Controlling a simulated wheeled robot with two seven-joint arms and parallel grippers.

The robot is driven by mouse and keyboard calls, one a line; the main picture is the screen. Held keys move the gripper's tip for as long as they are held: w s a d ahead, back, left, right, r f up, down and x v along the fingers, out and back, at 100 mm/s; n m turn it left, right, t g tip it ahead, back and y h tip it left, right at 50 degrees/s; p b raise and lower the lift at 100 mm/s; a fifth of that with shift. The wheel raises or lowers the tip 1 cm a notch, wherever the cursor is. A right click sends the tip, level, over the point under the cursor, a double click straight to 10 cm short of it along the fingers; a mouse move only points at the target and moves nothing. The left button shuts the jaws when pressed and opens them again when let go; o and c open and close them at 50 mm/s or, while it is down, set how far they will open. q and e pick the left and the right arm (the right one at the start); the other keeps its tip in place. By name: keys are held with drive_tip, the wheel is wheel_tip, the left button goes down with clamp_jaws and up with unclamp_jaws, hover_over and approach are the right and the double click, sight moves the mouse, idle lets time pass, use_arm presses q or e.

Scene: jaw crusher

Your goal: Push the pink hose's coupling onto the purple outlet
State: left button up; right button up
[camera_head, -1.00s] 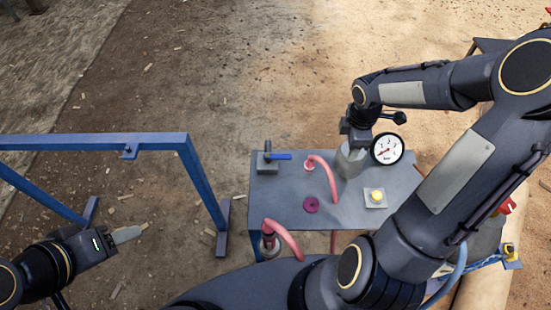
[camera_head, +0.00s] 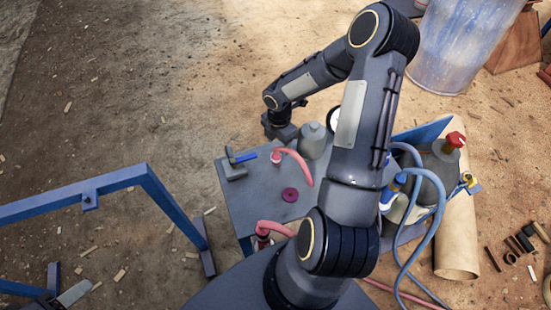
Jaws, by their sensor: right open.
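The purple outlet (camera_head: 290,194) shows as a purple disc on the grey bench top. A pink hose (camera_head: 297,158) arches over the bench behind it, its end (camera_head: 276,156) apart from the outlet. Another pink hose length (camera_head: 274,227) curves at the bench's near left edge, with a dark fitting at its end. I cannot tell which end is the coupling. My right gripper (camera_head: 285,133) is open at the bench's far edge, beyond the pink hose and left of a grey canister. My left gripper (camera_head: 72,295) is partly cut off at bottom left; its jaws are unclear.
A grey canister (camera_head: 314,141) stands at the back, with the gauge mostly hidden by my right arm. A blue frame (camera_head: 150,190) is at left. Blue hoses (camera_head: 425,240) and a red-capped bottle (camera_head: 447,148) are at right.

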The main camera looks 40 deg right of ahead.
sight(276, 153)
drive_tip(key=shift+f, duration=0.45)
drive_tip(key=f, duration=0.1)
drive_tip(key=a+f, duration=0.1)
drive_tip(key=f, duration=0.2)
drive_tip(key=shift+s+a, duration=0.25)
drive_tip(key=shift+a, duration=0.05)
drive_tip(key=shift+f, duration=0.6)
drive_tip(key=c, duration=1)
